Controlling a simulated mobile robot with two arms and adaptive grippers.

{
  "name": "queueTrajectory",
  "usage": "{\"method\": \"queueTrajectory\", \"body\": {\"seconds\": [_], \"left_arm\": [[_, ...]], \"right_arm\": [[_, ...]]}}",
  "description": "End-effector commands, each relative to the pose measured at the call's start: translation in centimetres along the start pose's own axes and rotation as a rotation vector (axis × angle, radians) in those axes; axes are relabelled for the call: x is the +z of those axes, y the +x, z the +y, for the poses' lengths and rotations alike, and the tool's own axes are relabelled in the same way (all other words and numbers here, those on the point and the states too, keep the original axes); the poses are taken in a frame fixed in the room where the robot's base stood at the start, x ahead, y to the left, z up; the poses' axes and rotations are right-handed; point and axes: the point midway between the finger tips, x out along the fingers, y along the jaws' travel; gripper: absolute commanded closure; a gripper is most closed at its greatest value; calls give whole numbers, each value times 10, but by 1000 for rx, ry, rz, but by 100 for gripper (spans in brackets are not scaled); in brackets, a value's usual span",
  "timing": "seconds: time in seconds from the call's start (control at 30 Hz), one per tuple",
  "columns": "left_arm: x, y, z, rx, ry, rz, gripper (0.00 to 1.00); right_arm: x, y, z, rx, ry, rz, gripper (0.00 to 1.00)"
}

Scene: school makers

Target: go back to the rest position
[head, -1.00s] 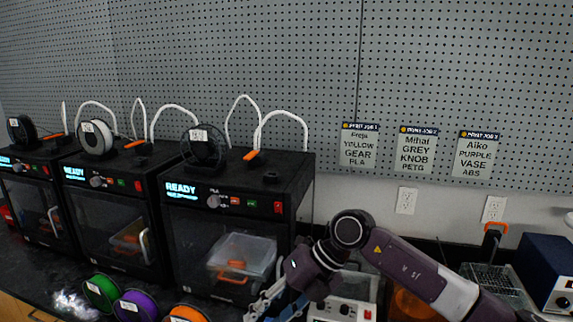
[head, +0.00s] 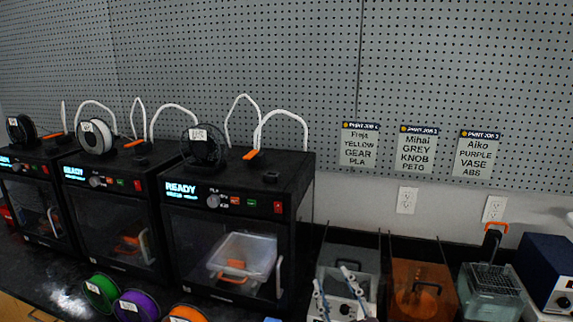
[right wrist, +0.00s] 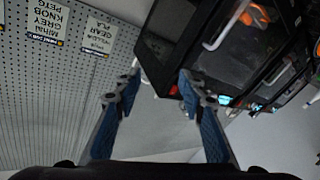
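My right gripper (head: 332,279) shows at the bottom edge of the head view, low in front of the bench equipment just right of the nearest printer (head: 238,240). Only its blue and grey fingers show there. In the right wrist view the right gripper (right wrist: 160,82) has its two fingers spread, with nothing between them. It is open and empty. My left gripper is not in the head view.
Several black printers stand on the dark bench, with green (head: 101,291), purple (head: 138,305) and orange (head: 187,314) spools in front. An orange box (head: 420,288), a wire basket container (head: 489,285) and a blue box (head: 551,270) stand at right. Job cards hang behind.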

Motion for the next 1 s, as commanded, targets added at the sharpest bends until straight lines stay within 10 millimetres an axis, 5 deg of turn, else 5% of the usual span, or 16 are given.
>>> {"method": "queueTrajectory", "body": {"seconds": [0.1,0.3,0.5,0.77,1.0], "left_arm": [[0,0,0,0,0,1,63],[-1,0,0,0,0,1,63],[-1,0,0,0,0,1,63],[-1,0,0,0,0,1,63],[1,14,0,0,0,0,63]], "right_arm": [[82,-44,2,3,102,-287,63],[186,-147,-16,-55,224,-725,63],[231,-241,-38,-143,292,-1024,63],[248,-342,-59,-260,345,-1297,63],[317,-326,-90,-265,339,-1309,63]]}}
